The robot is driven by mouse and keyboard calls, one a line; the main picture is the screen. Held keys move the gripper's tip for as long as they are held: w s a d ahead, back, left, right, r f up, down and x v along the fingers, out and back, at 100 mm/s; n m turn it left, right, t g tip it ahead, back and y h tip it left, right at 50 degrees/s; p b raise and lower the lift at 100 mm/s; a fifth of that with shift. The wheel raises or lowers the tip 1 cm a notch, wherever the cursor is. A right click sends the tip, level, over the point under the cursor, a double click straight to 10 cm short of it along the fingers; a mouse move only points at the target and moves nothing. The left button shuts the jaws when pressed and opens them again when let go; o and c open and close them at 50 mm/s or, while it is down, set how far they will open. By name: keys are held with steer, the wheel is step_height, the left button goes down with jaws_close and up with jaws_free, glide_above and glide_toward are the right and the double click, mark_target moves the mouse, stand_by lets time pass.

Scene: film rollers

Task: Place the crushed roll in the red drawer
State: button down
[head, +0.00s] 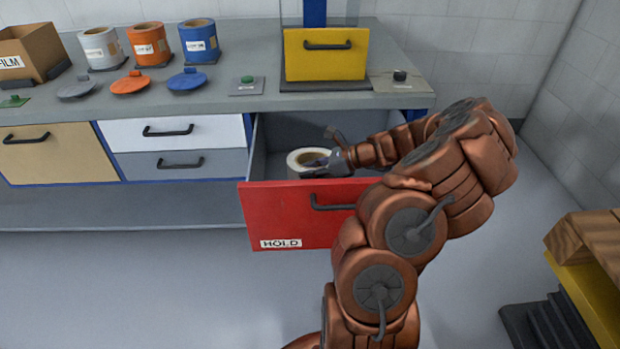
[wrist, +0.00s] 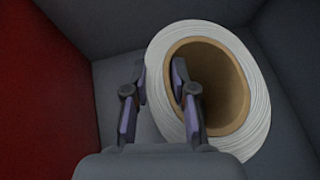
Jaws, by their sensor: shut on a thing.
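The white roll (head: 297,160) with a tan core sits inside the open red drawer (head: 290,215), which is labelled HOLD. In the wrist view the roll (wrist: 255,90) looks oval and leans in the drawer's grey interior. My gripper (head: 325,165) reaches down into the drawer at the roll. In the wrist view my gripper (wrist: 158,85) has one finger inside the core and the other outside, with the roll's wall between them. The roll's underside is hidden, so I cannot tell whether it touches the drawer floor.
On the bench stand a white canister (head: 101,48), an orange canister (head: 149,44) and a blue canister (head: 198,41), with lids in front. A yellow box front (head: 325,55) stands behind the drawer. A cardboard FILM box (head: 28,52) is at far left. A pallet stack (head: 590,250) is at right.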

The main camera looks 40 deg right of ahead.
steer(key=shift+f, duration=1.25)
steer(key=c, duration=0.9)
jaws_free()
steer(key=shift+f, duration=0.2)
steer(key=shift+r, duration=0.1)
steer(key=shift+s+d+r, duration=0.1)
steer(key=shift+d+r, duration=0.05)
steer(key=p+v, duration=0.1)
steer(key=v, duration=1)
steer(key=shift+s+d+r, duration=0.1)
steer(key=shift+s+d, duration=0.05)
steer(key=shift+s, duration=0.15)
